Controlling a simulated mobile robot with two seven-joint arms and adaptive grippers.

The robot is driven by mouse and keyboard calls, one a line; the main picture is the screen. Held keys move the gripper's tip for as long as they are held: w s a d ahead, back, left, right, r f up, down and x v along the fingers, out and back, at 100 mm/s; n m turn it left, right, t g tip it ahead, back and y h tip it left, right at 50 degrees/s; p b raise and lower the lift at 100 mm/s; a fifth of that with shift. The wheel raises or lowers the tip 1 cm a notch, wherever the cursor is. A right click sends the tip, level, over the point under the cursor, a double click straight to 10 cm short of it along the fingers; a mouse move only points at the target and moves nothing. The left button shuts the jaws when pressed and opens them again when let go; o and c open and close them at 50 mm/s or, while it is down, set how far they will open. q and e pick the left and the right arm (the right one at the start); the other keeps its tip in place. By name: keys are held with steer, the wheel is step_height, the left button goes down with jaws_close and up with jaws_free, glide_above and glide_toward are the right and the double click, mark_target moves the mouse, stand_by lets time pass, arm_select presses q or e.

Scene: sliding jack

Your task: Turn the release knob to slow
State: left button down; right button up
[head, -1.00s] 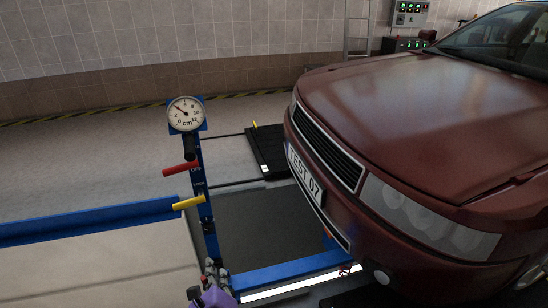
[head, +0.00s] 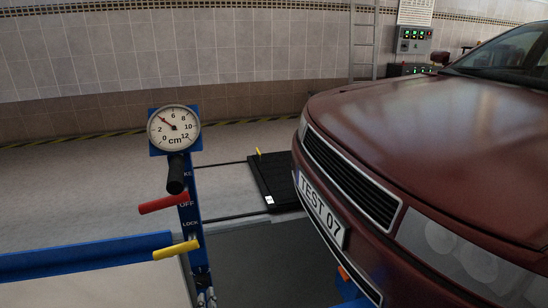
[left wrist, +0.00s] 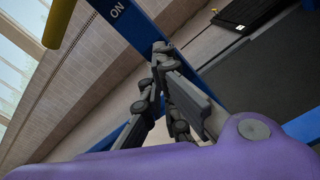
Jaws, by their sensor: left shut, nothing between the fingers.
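A blue post (head: 188,217) carries a round white cm gauge (head: 173,128). Below the gauge are a black grip (head: 175,173), a red handle (head: 163,203) beside the label OFF, and a yellow handle (head: 176,250) below the label LOCK. I cannot tell a knob marked slow. My left gripper (head: 206,298) shows only its tip at the bottom edge, low by the post. In the left wrist view, my left gripper (left wrist: 161,58) is shut and empty in front of the blue post (left wrist: 133,22), which bears the word ON. A yellow handle (left wrist: 58,22) is at upper left. My right gripper is not in view.
A dark red car (head: 400,150) with plate TEST 07 fills the right side. A blue rail (head: 85,257) runs left from the post. A black plate (head: 277,180) lies on the floor behind. A control box (head: 413,40) hangs on the tiled wall.

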mark_target(201, 269)
arm_select(q)
steer(key=b+x, duration=0.1)
steer(key=x, duration=0.5)
steer(key=shift+w+a+r, duration=0.1)
steer(key=shift+w, duration=0.15)
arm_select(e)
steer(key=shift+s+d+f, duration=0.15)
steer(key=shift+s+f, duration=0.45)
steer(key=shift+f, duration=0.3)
